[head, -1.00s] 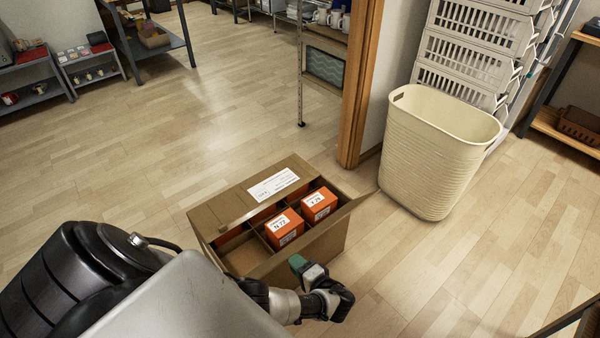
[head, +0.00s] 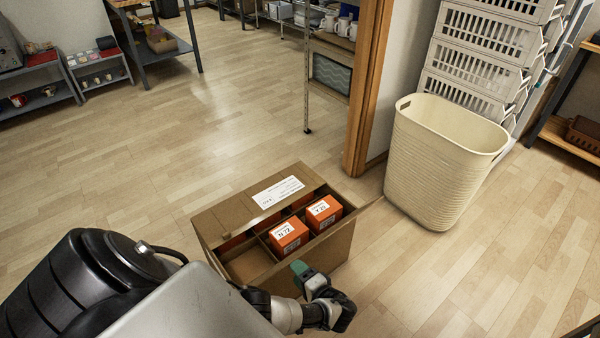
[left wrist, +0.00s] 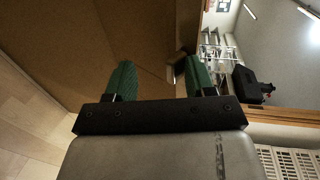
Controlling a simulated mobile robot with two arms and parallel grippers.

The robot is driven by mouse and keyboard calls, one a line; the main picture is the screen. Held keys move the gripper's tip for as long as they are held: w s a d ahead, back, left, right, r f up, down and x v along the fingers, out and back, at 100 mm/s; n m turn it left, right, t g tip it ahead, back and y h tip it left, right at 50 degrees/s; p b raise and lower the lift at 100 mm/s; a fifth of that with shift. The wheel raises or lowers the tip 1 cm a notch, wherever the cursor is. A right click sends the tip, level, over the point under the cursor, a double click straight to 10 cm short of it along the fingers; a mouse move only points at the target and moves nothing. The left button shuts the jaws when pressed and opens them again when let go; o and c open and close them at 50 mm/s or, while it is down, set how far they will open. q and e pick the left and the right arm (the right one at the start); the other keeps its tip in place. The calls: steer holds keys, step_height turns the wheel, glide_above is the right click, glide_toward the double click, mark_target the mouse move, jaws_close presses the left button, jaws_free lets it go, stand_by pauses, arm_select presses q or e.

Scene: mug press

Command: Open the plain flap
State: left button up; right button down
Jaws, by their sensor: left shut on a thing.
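An open brown cardboard box (head: 335,245) stands on the floor in the head view. Its far flap (head: 230,213) bears a white label (head: 278,192) and lies partly over the top. The plain near flap (head: 345,222) is tilted outward on my side, its right corner sticking out past the box. My left gripper (head: 299,267) is at this flap's outer edge, with green fingertips. In the left wrist view, brown cardboard (left wrist: 60,45) fills the upper left beyond the fingers (left wrist: 160,80), which are shut on the flap. The exact grip is hard to see. My right gripper is out of view.
Orange cartons (head: 289,236) sit in the box's divided compartments. A cream basket (head: 440,165) stands to the right of the box, near a wooden door post (head: 367,90). White crates (head: 480,60) are stacked behind it. The floor left of the box is clear.

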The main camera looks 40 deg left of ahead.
arm_select(q)
steer(key=shift+s+a+f, duration=0.25)
steer(key=shift+s+f, duration=0.05)
steer(key=v, duration=1.1)
steer(key=shift+w+r+p, duration=0.25)
steer(key=shift+r+p, duration=0.05)
steer(key=shift+r, duration=0.05)
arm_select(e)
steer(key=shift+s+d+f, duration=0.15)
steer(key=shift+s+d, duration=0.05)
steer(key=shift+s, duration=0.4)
arm_select(q)
steer(key=shift+d, duration=0.15)
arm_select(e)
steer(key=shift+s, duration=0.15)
